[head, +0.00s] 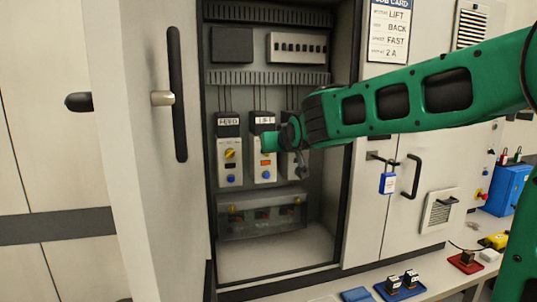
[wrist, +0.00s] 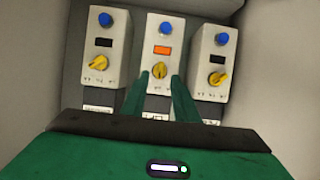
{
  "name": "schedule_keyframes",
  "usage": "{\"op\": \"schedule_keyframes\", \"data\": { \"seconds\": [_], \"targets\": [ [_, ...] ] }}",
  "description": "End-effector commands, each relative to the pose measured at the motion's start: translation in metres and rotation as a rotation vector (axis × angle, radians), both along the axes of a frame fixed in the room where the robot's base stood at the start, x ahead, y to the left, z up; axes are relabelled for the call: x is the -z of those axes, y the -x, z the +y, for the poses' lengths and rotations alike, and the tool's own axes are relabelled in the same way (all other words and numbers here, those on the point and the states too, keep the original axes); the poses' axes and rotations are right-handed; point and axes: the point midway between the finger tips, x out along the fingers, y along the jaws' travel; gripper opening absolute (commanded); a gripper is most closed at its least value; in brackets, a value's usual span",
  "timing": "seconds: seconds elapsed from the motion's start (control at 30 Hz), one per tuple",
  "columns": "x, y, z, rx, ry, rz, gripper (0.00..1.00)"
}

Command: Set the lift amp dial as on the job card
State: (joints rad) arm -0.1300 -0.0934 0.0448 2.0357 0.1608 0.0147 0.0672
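The job card (head: 389,35) on the cabinet's right door reads LIFT, BACK, FAST, 2 A. The lift unit (head: 264,172) is the middle of three in the open cabinet, labelled LIFT. The wrist view shows the units upside down, with the lift unit's yellow dial (wrist: 159,70), its lit orange display (wrist: 162,50) and blue button (wrist: 165,29). My gripper (wrist: 160,77) is open, its green fingers on either side of that dial with gaps visible. In the head view my gripper (head: 271,142) hides the dial. The dial's scale marks are too small to read.
The feed unit (head: 229,165) stands left of the lift unit, and a third unit is partly hidden by my arm. Both neighbours have similar yellow dials and dark displays. The open left door (head: 150,200) stands close by. A clear-covered box (head: 262,216) sits below.

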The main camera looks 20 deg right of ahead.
Motion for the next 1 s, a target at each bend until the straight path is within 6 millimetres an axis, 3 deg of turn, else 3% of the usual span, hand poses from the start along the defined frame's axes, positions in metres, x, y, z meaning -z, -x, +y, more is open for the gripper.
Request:
{"op": "schedule_keyframes", "data": {
  "seconds": [0.2, 0.4, 1.0],
  "targets": [
    [-0.015, 0.035, 0.000, 0.000, 0.000, -0.003, 0.27],
    [-0.022, 0.053, 0.000, 0.000, 0.000, 0.000, 0.27],
    [-0.024, 0.058, 0.000, 0.001, 0.000, 0.000, 0.27]
  ]
}}
